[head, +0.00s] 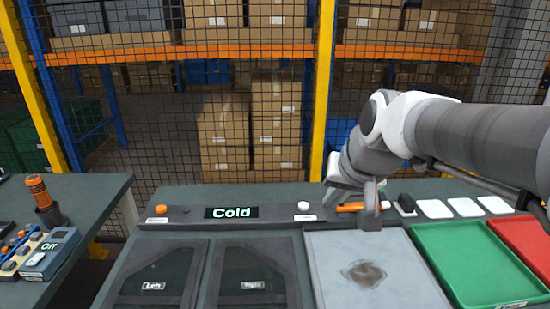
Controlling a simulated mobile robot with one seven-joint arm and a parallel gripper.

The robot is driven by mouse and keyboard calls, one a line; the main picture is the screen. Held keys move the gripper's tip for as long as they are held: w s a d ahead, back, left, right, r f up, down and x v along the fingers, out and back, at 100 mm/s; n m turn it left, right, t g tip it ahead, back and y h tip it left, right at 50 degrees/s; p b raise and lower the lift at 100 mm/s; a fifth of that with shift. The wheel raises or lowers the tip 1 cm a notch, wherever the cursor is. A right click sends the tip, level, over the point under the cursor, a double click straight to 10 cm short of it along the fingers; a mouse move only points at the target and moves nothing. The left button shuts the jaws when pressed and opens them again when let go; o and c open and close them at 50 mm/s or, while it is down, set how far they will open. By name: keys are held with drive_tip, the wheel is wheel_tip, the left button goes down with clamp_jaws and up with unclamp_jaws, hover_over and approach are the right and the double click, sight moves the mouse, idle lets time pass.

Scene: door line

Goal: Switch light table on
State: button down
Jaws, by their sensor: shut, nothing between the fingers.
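The pale grey panel with a dark stain in its middle, apparently the light table (335,285), lies in the bench in front of my arm. It looks dull, with no clear glow. A strip behind it carries a white button (303,205), an orange bar (350,206) and a black knob (406,203). My gripper (371,218) points down at the panel's back edge, in front of the orange bar and left of the black knob. Its fingers are shut and empty. It hides part of the strip, and I cannot tell whether it touches anything.
A display reading "Cold" (231,212) and an orange button (160,209) sit on the strip to the left. Two dark panels labelled Left (150,285) and Right (252,284) lie left of the light table. Green (470,262) and red trays (527,238) are at right. Mesh fence stands behind.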

drive_tip(key=w+f+m, duration=0.1)
drive_tip(key=w, duration=1)
drive_tip(key=m+t, duration=0.3)
drive_tip(key=m, duration=0.2)
hover_over(304, 207)
wheel_tip(304, 207, down, 17)
drive_tip(key=shift+a+f+b, duration=0.1)
drive_tip(key=shift+f+b, duration=0.1)
drive_tip(key=shift+b, duration=0.2)
wheel_tip(304, 207, down, 9)
drive_tip(key=b, duration=0.6)
drive_tip(key=shift+r+b, duration=0.1)
drive_tip(key=shift+b, duration=0.3)
drive_tip(key=shift+f+b, duration=0.35)
drive_tip(key=shift+f, duration=0.05)
